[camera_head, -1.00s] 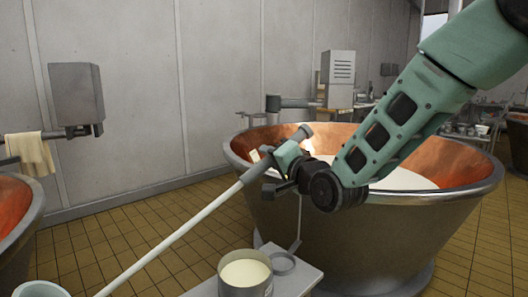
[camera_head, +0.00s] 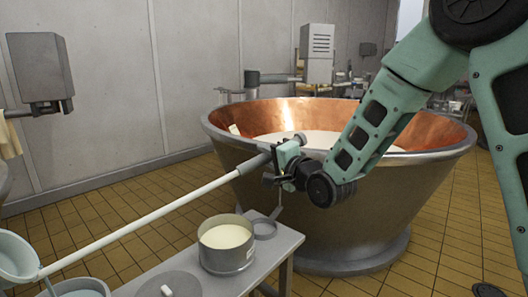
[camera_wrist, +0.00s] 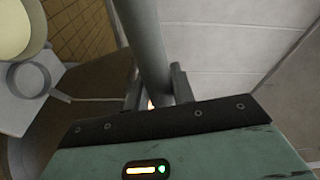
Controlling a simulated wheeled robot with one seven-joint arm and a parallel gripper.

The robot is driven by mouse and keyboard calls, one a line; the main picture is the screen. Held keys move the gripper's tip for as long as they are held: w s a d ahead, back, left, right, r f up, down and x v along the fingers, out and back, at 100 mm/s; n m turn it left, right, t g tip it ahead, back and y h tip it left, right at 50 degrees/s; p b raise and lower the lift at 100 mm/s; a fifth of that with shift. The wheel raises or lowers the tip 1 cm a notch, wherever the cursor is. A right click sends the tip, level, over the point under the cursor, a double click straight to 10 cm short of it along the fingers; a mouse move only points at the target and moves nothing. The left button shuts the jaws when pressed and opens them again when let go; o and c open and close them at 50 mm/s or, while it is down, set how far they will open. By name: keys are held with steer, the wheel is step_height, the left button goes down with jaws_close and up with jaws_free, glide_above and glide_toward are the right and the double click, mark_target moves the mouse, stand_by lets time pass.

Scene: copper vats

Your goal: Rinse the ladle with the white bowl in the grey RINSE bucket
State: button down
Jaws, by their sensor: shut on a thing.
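My gripper (camera_head: 273,166) is shut on the grey end of a long ladle handle (camera_head: 150,218), in front of the large copper vat. The pale handle slopes down to the left. Its pale bowl (camera_head: 14,256) is at the left edge of the head view, partly cut off, and hangs above the table height. In the wrist view the handle (camera_wrist: 146,45) passes between the two fingers (camera_wrist: 156,92). A grey bucket (camera_head: 228,258) with cream-coloured contents stands on the metal table; no readable RINSE label shows.
The metal table (camera_head: 262,272) also bears a grey ring (camera_head: 264,228) and a round grey lid (camera_head: 168,285). A pale container (camera_head: 80,289) is at the bottom left, cut off. The copper vat (camera_head: 330,200) with white liquid stands behind my gripper. Tiled floor is open on the left.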

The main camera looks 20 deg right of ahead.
steer(key=f+m+b, duration=0.2)
steer(key=f+b, duration=0.3)
steer(key=f, duration=0.4)
steer(key=a+f+m+b, duration=0.1)
steer(key=f+m+b, duration=0.1)
steer(key=f+b, duration=0.4)
steer(key=f+m+b, duration=0.2)
steer(key=f+b, duration=0.4)
steer(key=f, duration=0.6)
steer(key=shift+s+a+f+m, duration=0.2)
steer(key=shift+m, duration=0.1)
steer(key=shift+a+f+b, duration=0.15)
steer(key=shift+f+b, duration=0.5)
steer(key=shift+s, duration=0.1)
